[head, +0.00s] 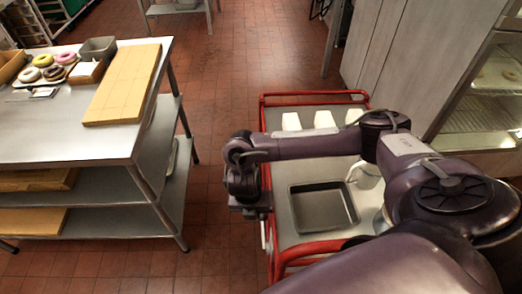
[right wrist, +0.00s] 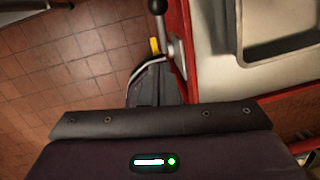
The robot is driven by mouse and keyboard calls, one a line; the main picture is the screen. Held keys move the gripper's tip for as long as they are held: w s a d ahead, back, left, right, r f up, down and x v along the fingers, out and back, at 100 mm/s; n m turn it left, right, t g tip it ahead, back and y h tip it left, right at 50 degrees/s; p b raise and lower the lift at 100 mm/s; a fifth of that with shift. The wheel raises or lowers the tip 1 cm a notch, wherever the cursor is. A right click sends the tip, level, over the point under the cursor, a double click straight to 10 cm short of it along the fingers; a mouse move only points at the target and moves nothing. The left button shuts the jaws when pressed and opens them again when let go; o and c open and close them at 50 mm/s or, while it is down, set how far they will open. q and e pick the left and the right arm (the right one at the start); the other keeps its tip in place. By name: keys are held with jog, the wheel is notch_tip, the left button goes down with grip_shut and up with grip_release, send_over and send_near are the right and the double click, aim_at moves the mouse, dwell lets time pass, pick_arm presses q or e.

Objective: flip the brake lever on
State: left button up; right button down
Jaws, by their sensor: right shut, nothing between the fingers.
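The brake lever (right wrist: 174,48) is a metal rod with a black ball knob, on the red side rail of the cart (head: 265,100). In the right wrist view it is at the top centre, its knob near the top edge. My right gripper (head: 258,214) hangs at the cart's left side in the head view, its fingers not clear there. In the right wrist view the dark shut fingers (right wrist: 150,78) are just below the lever's base, with nothing held. Whether they touch the lever I cannot tell. My left gripper is out of view.
A dark square pan (head: 323,228) and several white blocks (head: 291,122) are on the cart. A steel table (head: 70,140) with donuts and a wooden board (head: 124,84) stands left. Tiled floor lies between. A small yellow part (right wrist: 154,46) is beside the lever.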

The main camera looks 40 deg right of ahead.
jog(key=b, duration=0.6)
send_near(262, 222)
notch_tip(262, 222, down, 3)
jog(key=s+a, duration=0.2)
jog(key=shift+w+d+f+b, duration=0.2)
jog(key=shift+w+d+f, duration=0.2)
jog(key=shift+d, duration=0.15)
jog(key=shift+w+d+f+b, duration=0.2)
jog(key=shift+w+d+f, duration=0.15)
jog(key=shift+d, duration=0.2)
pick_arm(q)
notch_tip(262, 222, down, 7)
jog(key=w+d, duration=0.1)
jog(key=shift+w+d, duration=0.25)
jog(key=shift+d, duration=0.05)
pick_arm(e)
jog(key=shift+w+d+f, duration=0.35)
jog(key=shift+f, duration=0.05)
jog(key=shift+f, duration=0.1)
